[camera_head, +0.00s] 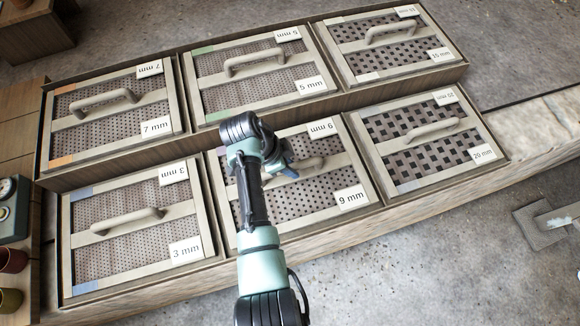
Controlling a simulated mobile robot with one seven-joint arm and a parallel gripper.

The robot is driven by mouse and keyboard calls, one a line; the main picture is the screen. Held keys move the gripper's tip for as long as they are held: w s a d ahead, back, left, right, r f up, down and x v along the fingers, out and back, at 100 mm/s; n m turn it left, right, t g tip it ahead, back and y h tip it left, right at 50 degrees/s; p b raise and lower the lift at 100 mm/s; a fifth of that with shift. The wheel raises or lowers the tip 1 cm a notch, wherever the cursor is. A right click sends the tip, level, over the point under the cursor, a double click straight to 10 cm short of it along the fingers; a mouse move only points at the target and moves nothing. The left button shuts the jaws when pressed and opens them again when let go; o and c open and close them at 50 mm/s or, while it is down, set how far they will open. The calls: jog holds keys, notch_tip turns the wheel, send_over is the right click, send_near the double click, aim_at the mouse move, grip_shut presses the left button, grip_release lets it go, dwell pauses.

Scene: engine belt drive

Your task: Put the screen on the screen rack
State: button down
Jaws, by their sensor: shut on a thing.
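The wooden screen rack (118,168) holds mesh screens in two rows, each with a bar handle and size labels. The 9 mm screen (325,196) lies in the front row's middle place, between the 3 mm and 20 mm screens. My gripper (285,166) is over the 9 mm screen, shut on its handle (308,164). My arm hides the screen's left part, and the fingertips are mostly hidden. I cannot tell whether the screen rests fully down or is slightly raised.
The 3 mm screen (100,238) is at front left and the 20 mm screen (410,155) at front right. The 7 mm (85,125), 5 mm (220,97) and 15 mm (405,52) screens fill the back row. Small pots (12,260) stand at the left edge.

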jog(key=shift+w+f, duration=0.15)
jog(key=shift+f, duration=0.35)
jog(key=c, duration=0.7)
grip_release()
